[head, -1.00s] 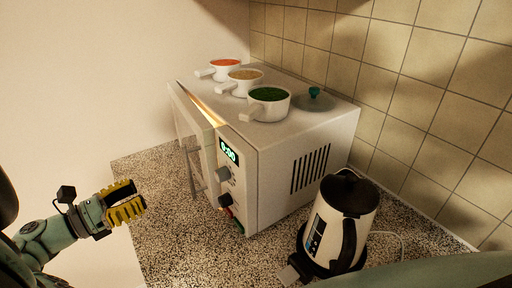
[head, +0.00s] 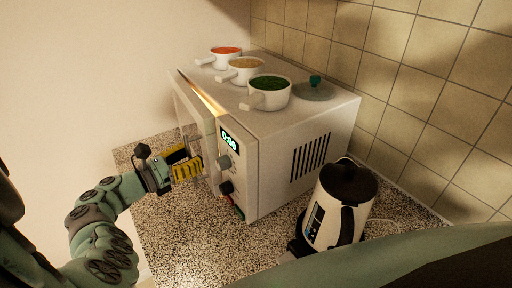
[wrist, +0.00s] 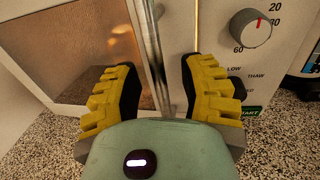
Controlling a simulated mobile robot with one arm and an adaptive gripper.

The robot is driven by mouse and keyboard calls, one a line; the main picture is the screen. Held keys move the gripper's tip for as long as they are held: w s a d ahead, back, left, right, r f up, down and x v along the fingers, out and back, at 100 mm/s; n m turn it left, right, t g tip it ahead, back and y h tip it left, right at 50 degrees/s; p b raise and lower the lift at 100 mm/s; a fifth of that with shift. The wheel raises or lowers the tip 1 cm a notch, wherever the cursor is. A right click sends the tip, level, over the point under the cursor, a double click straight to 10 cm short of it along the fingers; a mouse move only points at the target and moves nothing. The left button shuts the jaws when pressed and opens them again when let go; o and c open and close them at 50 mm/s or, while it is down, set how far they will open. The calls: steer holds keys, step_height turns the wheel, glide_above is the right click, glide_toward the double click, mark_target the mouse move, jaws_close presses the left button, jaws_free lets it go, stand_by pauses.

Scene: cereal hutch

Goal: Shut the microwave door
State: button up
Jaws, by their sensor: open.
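The white microwave (head: 285,145) stands on the speckled counter, its display lit. Its door (head: 192,110) is ajar, with warm light showing in the gap along the top. In the wrist view the door (wrist: 75,50) fills the left side and the metal handle bar (wrist: 158,60) runs upright in the middle. My gripper (head: 190,163) is in front of the door at handle height. In the wrist view its yellow-padded fingers (wrist: 160,88) are open, one on each side of the handle, with gaps visible between pads and bar.
Three white pots with red, tan and green contents (head: 226,57) (head: 245,70) (head: 269,92) and a glass lid (head: 314,90) sit on top of the microwave. A white kettle (head: 335,210) stands at its right. The counter (head: 185,230) in front is clear.

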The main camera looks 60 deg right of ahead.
steer(key=shift+o, duration=0.2)
steer(key=shift+s, duration=0.1)
jaws_close()
